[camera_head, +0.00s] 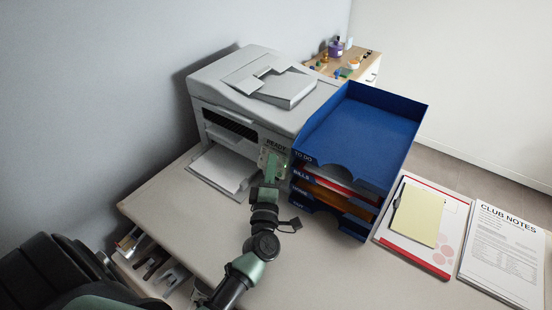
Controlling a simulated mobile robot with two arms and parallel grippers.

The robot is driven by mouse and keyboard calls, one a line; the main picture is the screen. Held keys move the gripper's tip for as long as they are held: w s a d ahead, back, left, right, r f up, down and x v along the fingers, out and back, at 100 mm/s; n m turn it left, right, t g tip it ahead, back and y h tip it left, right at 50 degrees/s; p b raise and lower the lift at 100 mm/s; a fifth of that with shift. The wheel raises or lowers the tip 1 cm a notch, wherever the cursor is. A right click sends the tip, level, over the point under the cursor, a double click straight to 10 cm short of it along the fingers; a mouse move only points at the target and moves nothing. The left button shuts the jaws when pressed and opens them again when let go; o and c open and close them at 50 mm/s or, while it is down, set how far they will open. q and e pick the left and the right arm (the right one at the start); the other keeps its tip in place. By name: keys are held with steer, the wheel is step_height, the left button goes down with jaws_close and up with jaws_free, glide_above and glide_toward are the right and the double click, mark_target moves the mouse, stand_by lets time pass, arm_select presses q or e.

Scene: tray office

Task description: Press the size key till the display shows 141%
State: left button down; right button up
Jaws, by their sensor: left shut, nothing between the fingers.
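A grey printer (222,96) stands at the back left of the desk. Its control panel (265,150) faces front, at the printer's right corner. The lettering at the top of the panel seems to read READY; no percentage can be read. A small green light shows near the panel's right edge. My left gripper (271,163) is shut and empty, with its tips in front of the panel. It hides much of the panel, including the size key. I cannot tell whether the tips touch a key. My right gripper is not in view.
A blue tray stack (362,128), its top level labelled TO DO, stands close to the right of my left gripper. A clipboard (449,264) with a yellow pad (418,214) and CLUB NOTES papers (505,250) lie at right. The front desk (330,275) is clear.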

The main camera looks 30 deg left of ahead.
arm_select(q)
steer(key=shift+w, duration=0.15)
stand_by(0.4)
steer(key=shift+s+r+p, duration=0.3)
steer(key=shift+s+p, duration=0.2)
steer(key=shift+s, duration=0.25)
steer(key=s+p, duration=0.1)
steer(key=s+r, duration=0.1)
steer(key=s, duration=0.1)
steer(key=s+r+p, duration=0.1)
steer(key=shift+s+a+p, duration=0.2)
steer(key=shift+s+p, duration=0.1)
stand_by(0.7)
